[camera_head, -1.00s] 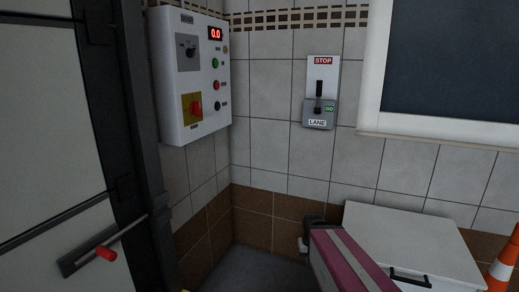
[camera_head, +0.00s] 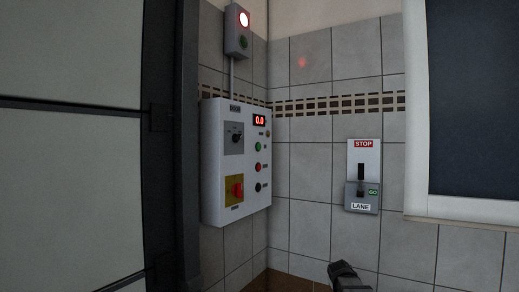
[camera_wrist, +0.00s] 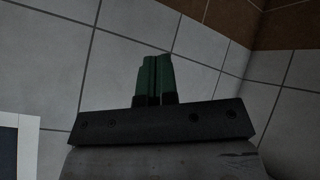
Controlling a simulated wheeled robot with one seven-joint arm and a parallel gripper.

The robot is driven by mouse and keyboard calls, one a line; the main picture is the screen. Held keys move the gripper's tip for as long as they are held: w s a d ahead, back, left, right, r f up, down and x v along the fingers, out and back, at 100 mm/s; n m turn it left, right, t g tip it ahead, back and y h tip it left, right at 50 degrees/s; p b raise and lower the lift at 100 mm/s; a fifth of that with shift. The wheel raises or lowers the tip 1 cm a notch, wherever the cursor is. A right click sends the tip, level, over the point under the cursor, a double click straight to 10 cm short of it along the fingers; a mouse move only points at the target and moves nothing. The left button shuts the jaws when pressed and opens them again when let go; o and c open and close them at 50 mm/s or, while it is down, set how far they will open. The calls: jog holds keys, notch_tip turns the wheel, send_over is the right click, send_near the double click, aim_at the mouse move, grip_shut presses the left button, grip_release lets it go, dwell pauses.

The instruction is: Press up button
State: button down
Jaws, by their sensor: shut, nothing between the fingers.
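A white control box (camera_head: 235,165) hangs on the left wall in the head view, with a red 0.0 display (camera_head: 259,120). Its right column holds a small yellowish light (camera_head: 268,134), a green button (camera_head: 258,147), a red button (camera_head: 257,167) and a black button (camera_head: 258,187). Their labels are too small to read. My gripper (camera_wrist: 155,78) shows in the wrist view with its green fingers together and nothing between them. In the head view a dark end part of my arm (camera_head: 345,275) is at the bottom, below and right of the box, apart from it.
A STOP/GO lane lever panel (camera_head: 362,177) is on the tiled back wall. A dark window (camera_head: 475,110) is at right and a large door (camera_head: 70,150) at left. The space before the box is clear.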

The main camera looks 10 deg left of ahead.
aim_at(259, 147)
jog(key=w+a+r+n+t+y, duration=0.1)
jog(key=w+a+r+n+t, duration=0.25)
jog(key=r, duration=0.55)
jog(key=w+a+r+t, duration=0.2)
jog(key=w+a+r, duration=0.3)
jog(key=r, duration=0.4)
jog(key=w+a+r+n+t+y, duration=0.1)
jog(key=w+a+r+n+t, duration=0.15)
jog(key=w+r, duration=0.55)
jog(key=a+r+n+t+y, duration=0.1)
jog(key=a+r+n+y, duration=0.2)
jog(key=r, duration=0.6)
jog(key=s+a+r+n+t+y, duration=0.1)
jog(key=a+r+n+y, duration=0.3)
jog(key=r, duration=0.6)
jog(key=s+a+r+n+t+y, duration=0.1)
jog(key=a+r+n+y, duration=0.2)
jog(key=a+r, duration=0.4)
jog(key=shift+s+a+r+n+t+y, duration=0.35)
jog(key=shift+r+y, duration=0.35)
jog(key=shift+r, duration=0.9)
jog(key=shift+w+d, duration=0.1)
jog(key=w+a, duration=0.3)
jog(key=a, duration=0.5)
jog(key=shift+w, duration=0.2)
jog(key=shift+a, duration=0.15)
